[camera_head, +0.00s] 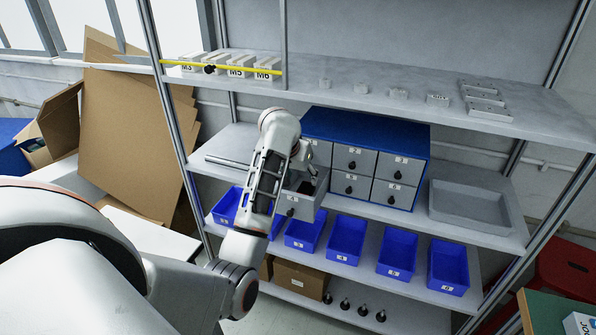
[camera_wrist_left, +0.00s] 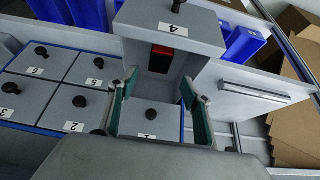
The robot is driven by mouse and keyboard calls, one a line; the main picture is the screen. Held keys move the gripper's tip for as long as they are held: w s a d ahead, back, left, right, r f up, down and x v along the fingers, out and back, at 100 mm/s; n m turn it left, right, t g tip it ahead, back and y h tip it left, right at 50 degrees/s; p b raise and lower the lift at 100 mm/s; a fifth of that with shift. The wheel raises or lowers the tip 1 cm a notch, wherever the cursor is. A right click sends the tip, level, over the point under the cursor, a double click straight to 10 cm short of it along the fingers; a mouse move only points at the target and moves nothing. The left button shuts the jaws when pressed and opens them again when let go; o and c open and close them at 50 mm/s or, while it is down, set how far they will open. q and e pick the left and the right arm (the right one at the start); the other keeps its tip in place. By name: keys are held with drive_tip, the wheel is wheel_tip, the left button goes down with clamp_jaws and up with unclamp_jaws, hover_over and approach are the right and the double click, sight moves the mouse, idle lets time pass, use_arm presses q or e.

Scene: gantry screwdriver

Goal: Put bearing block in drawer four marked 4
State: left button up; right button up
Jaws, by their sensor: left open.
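The drawer marked 4 (camera_head: 292,208) is pulled out of the blue drawer cabinet (camera_head: 372,127). In the left wrist view the drawer (camera_wrist_left: 205,40) appears upside down, its label and black knob at the top. A small dark block with a red part (camera_wrist_left: 163,54) shows inside it; I cannot tell for sure that this is the bearing block. My left gripper (camera_head: 308,176) is above the open drawer. My right gripper is not in view.
The other drawers (camera_head: 398,168) are closed, their black knobs sticking out. A grey tray (camera_head: 470,223) stands right of the cabinet. Blue bins (camera_head: 347,240) line the shelf below. The top shelf (camera_head: 550,118) holds small grey parts and labelled boxes. Metal posts stand at the rack's sides.

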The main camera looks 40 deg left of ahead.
use_arm(q)
drive_tip(key=v, duration=0.3)
drive_tip(key=shift+s+r, duration=0.2)
drive_tip(key=shift+r, duration=0.1)
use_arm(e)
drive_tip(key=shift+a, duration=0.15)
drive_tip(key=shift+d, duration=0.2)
